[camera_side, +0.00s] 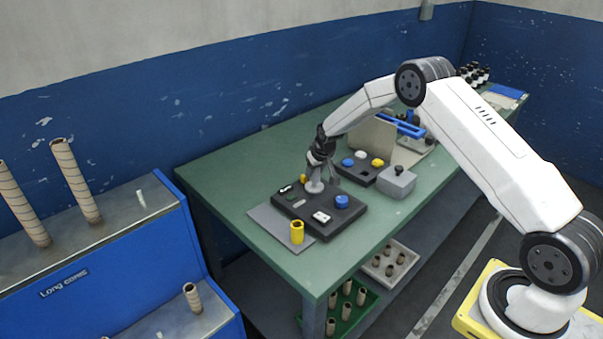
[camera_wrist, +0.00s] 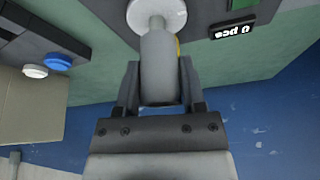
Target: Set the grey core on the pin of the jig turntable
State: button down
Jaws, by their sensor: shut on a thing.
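The grey core (camera_wrist: 160,62) is between the two fingers of my gripper (camera_wrist: 158,92), which is shut on it, in the wrist view. Its far end points at a pale round disc, the jig turntable (camera_wrist: 172,14). The core's end overlaps the disc in this view, and the pin cannot be made out clearly. In the side view my gripper (camera_side: 322,170) is low over the back part of the dark jig base (camera_side: 340,222), close above the pale turntable (camera_side: 314,188). I cannot tell whether the core is seated or still just above.
A yellow cylinder (camera_side: 297,232) stands on a grey plate (camera_side: 268,218) at the jig's front. A blue knob (camera_side: 342,201) and a white switch block (camera_side: 321,217) are on the base. A dark button box (camera_side: 362,170) and grey box (camera_side: 398,181) stand behind right.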

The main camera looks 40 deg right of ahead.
jog(key=shift+f, duration=1.15)
dwell(0.9)
grip_release()
dwell(0.4)
jog(key=shift+r, duration=0.1)
jog(key=shift+r, duration=3.9)
jog(key=shift+a, duration=0.1)
